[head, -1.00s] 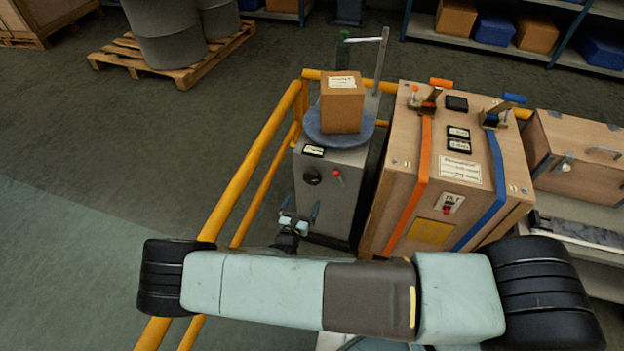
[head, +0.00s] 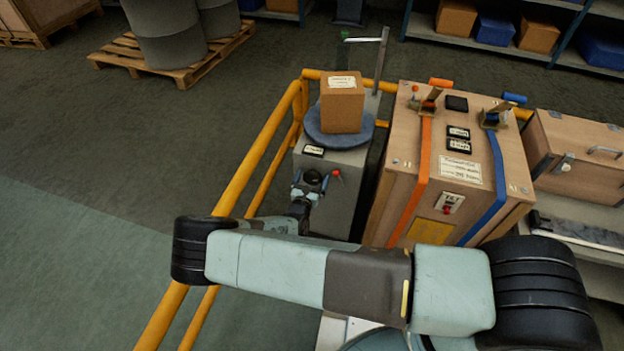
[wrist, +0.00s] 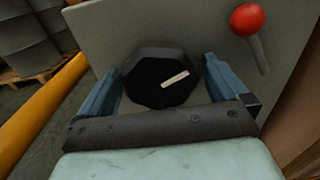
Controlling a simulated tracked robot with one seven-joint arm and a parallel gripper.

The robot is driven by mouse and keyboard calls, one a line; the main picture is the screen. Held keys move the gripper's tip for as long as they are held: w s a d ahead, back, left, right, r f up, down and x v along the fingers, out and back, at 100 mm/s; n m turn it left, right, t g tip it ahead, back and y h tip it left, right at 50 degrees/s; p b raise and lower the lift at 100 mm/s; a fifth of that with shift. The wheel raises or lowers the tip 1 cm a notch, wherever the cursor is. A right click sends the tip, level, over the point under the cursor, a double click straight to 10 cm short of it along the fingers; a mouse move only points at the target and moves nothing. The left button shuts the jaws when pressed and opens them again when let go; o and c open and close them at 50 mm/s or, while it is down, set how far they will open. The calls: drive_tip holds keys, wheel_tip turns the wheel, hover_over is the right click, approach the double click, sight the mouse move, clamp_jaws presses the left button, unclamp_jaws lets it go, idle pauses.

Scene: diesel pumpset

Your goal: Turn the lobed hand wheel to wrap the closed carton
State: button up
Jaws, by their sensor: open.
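The black lobed hand wheel (wrist: 160,77) sits on the grey front of the wrapping machine (head: 332,205), with a pale mark on its face. It also shows in the head view (head: 313,177), partly behind my gripper. My gripper (wrist: 160,85) is open, with one blue finger on each side of the wheel. I cannot tell whether the fingers touch it. The closed carton (head: 341,105), brown with a white label, stands on the round blue-grey turntable (head: 368,130) on top of the machine.
A red-knobbed lever (wrist: 247,18) stands close to the right of the wheel. A yellow rail (head: 247,165) runs along the left of the machine. A large wooden crate (head: 400,170) with orange and blue straps stands close on the right. A thin post (head: 381,60) rises behind the turntable.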

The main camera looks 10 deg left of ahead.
drive_tip(key=shift+c, duration=0.3)
drive_tip(key=c, duration=0.9)
drive_tip(key=m, duration=0.5)
drive_tip(key=shift+a+m, duration=0.1)
drive_tip(key=shift+m, duration=0.3)
drive_tip(key=m, duration=0.3)
drive_tip(key=shift+m, duration=0.3)
drive_tip(key=shift+r+m, duration=0.1)
drive_tip(key=shift+m, duration=1.5)
drive_tip(key=shift+m, duration=0.3)
